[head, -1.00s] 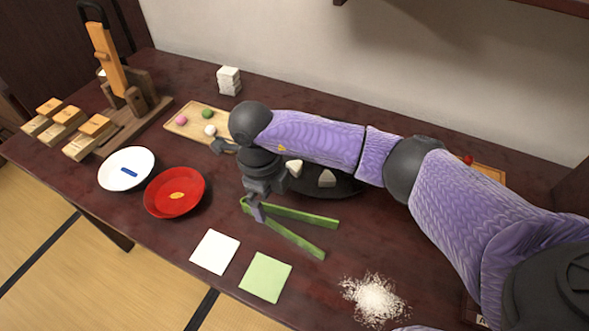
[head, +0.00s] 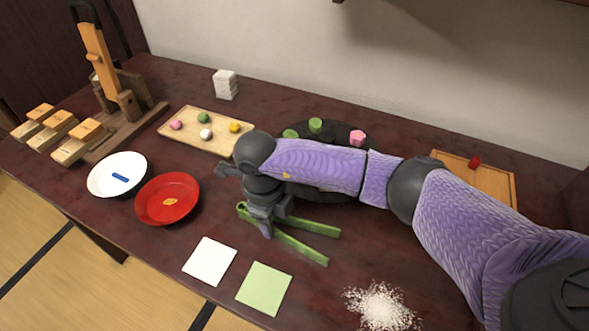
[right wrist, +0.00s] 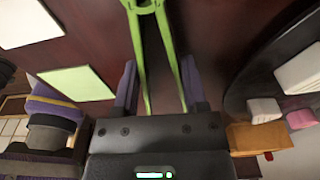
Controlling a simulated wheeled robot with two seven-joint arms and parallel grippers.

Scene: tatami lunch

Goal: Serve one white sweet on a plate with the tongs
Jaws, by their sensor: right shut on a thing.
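The green tongs (head: 305,227) lie on the dark table, with their two arms spread toward the right. My right gripper (head: 268,228) is shut on the tongs near their joined end. In the right wrist view the tongs (right wrist: 142,60) run between the gripper's two fingers (right wrist: 160,85). A round white sweet (head: 206,134) sits on a wooden tray (head: 172,133) at the back. A white plate (head: 101,181) with a blue mark and a red plate (head: 153,205) with a yellow leaf shape stand at the left. My left gripper is not in view.
A dark round platter (head: 289,125) with green and pink sweets is partly hidden by my right arm. Wooden blocks (head: 60,125) and a stand are at left. White (head: 210,261) and green (head: 264,289) squares and white grains (head: 381,307) lie in front.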

